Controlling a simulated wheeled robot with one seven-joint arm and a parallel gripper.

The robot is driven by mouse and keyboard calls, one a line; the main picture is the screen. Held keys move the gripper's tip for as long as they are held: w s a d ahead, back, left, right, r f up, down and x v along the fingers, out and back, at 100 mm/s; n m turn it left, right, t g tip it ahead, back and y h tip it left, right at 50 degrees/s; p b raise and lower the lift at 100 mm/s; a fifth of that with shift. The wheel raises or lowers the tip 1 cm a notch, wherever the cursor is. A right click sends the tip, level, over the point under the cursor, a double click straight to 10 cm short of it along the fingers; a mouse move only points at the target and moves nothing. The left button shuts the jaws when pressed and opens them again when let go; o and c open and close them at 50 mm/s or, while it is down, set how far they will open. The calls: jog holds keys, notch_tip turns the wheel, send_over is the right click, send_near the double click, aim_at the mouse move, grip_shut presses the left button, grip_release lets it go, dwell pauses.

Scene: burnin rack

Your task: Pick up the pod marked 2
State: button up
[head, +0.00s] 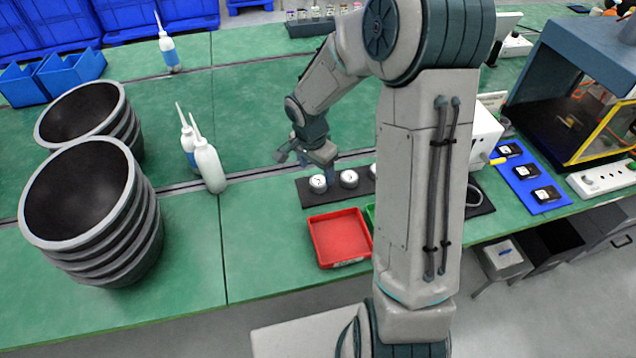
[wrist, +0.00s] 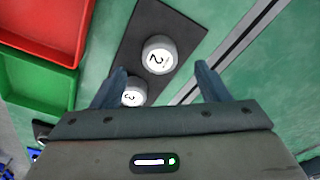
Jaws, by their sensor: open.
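The pod marked 2 (wrist: 159,54) is a short white and grey cylinder with a dark number on its top. It stands upright on a dark mat (wrist: 150,22), and in the head view it appears as the leftmost pod (head: 318,184). The pod marked 3 (wrist: 133,93) stands beside it, partly hidden by a finger in the wrist view. My gripper (wrist: 160,73) is open and empty. In the wrist view pod 2 shows ahead, between and beyond its fingertips. In the head view my gripper (head: 305,163) is above and slightly left of the pod.
A red tray (head: 340,238) and a green tray (wrist: 35,85) sit beside the mat at the table's front. White bottles (head: 209,167) and stacked dark tubs (head: 95,215) stand to the left. Blue mat (head: 528,178) and a machine enclosure are right.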

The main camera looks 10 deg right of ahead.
aim_at(318, 180)
jog(key=shift+w+d+f+p, duration=0.1)
jog(key=shift+d+f+p, duration=0.15)
jog(key=shift+f, duration=1.1)
jog(key=shift+w+d+f+p, duration=0.1)
jog(key=shift+f+p, duration=0.1)
jog(key=shift+f, duration=1.15)
jog(key=shift+c, duration=0.2)
jog(key=c, duration=1)
